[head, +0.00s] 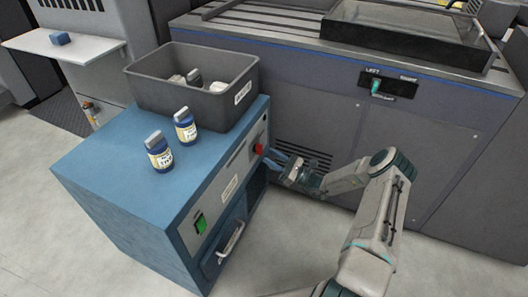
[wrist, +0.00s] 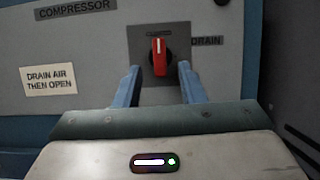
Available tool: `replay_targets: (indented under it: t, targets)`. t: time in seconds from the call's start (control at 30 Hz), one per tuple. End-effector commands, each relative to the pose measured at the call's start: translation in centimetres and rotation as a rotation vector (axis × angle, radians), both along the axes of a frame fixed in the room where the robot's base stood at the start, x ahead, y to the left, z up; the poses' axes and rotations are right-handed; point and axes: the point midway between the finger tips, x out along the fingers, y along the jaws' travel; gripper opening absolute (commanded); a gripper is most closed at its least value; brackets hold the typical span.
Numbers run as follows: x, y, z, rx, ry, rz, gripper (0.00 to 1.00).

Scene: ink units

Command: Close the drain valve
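The drain valve is a red knob (wrist: 161,57) on a grey square plate in the wrist view, with the word DRAIN to its right. Its white pointer line stands upright, towards small blurred lettering above it. The red knob also shows in the head view (head: 259,149), on the front panel of the blue cabinet (head: 100,167). My gripper (wrist: 159,70) is open, with one blue finger to the left and one to the right of the knob. Gaps show between the fingers and the knob; I cannot tell how near the tips are to the panel.
A label (wrist: 48,79) reads DRAIN AIR THEN OPEN. The cabinet has a green switch (head: 200,222) and a handle (head: 231,240). Two bottles (head: 159,154) (head: 185,129) and a grey bin (head: 222,107) stand on top. A large grey machine (head: 420,140) stands close behind my arm.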

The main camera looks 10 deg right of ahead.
Motion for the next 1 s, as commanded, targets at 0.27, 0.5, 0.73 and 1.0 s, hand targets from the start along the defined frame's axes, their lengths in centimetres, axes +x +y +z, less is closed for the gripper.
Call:
replay_targets:
  t: [0.27, 0.5, 0.73, 1.0]
  targets:
    - [-3.4, -4.6, -2.3, -0.001, 0.001, -0.001, 0.36]
    - [-4.9, -6.6, -3.5, -0.001, 0.001, 0.002, 0.36]
    - [-5.1, -6.9, -3.6, -0.001, 0.000, 0.003, 0.36]
    - [-5.1, -6.8, -3.6, -0.001, 0.000, 0.003, 0.36]
